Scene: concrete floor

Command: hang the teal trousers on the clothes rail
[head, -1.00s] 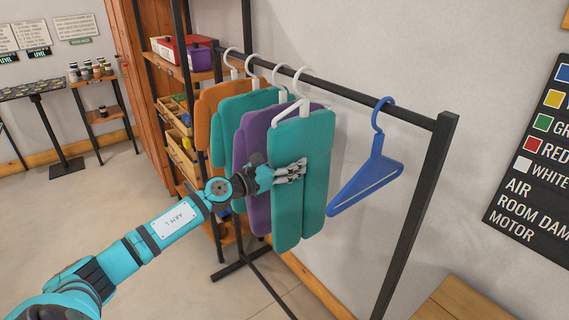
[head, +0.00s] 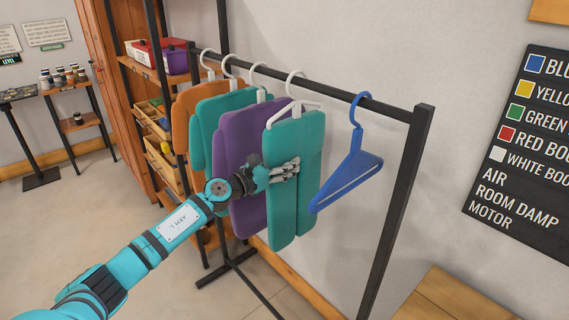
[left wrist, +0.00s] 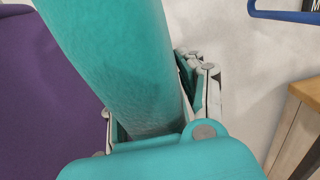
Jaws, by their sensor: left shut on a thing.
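My left gripper (head: 292,170) is shut on the trousers at mid-height, from the left side. In the left wrist view the teal cloth (left wrist: 110,60) runs down between the fingers (left wrist: 155,125), partly hidden by my wrist. My right gripper is not in view.
The rail's dark end post (head: 396,210) stands right of the blue hanger. A shelf with wooden bins (head: 160,155) stands behind left. A wooden surface (head: 450,300) is at lower right.

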